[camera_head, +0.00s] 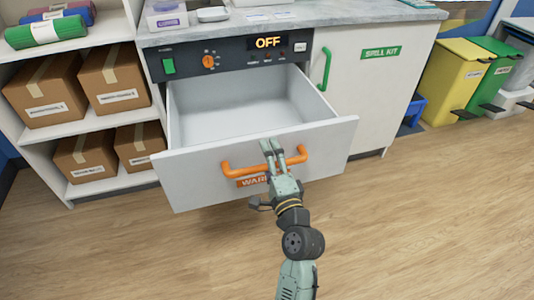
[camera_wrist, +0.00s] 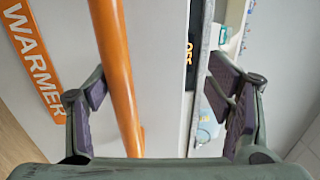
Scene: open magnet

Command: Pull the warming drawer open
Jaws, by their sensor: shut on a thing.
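The warming drawer (camera_head: 190,177) stands pulled out from the counter unit, and its grey inside looks empty. Its orange bar handle (camera_head: 239,172) runs across the white front, above an orange label (camera_head: 250,183). My gripper (camera_head: 271,148) is at the handle, right of its middle, and is shut on it. In the wrist view the handle (camera_wrist: 118,70) passes between my two fingers (camera_wrist: 160,100), closer to the left one. The label (camera_wrist: 32,60) there reads WARMER. My gripper hides part of the handle and label in the head view.
The control panel (camera_head: 230,59) above the drawer reads OFF. A cupboard door marked SPILL KIT (camera_head: 381,52) is at right, with a green handle (camera_head: 325,69). Shelves with boxes (camera_head: 41,88) stand at left, yellow (camera_head: 447,82) and green bins at right. The wooden floor in front is clear.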

